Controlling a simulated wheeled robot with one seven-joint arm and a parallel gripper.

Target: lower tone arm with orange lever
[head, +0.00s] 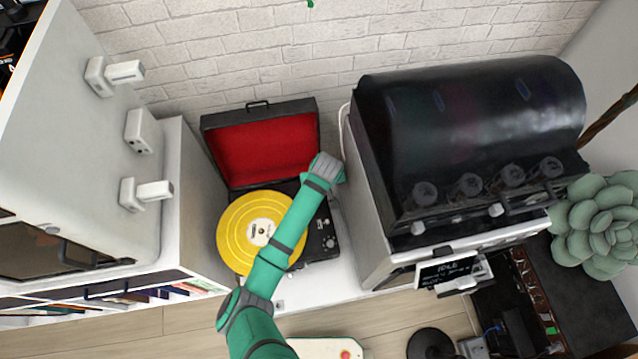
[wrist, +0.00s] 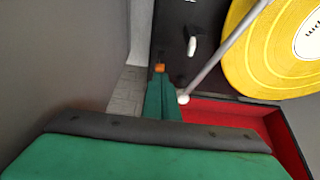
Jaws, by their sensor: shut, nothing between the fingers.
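The record player (head: 322,250) is a black case with its red-lined lid (head: 262,145) open, and it holds a yellow record (head: 235,232). In the wrist view the record (wrist: 270,65) is at upper right. The silver tone arm (wrist: 222,52) runs diagonally from a white round end toward the record; whether it touches the record cannot be seen. The small orange lever (wrist: 159,68) shows right at the tips of my gripper (wrist: 161,82). My gripper is shut and empty; contact with the lever is unclear. In the head view my arm hides the lever and tone arm.
A large black-and-white machine (head: 375,200) stands close on the right of the player. A white cabinet (head: 75,130) stands on the left. A brick wall (head: 250,50) is behind. A white switch (wrist: 192,47) sits on the deck near the lever.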

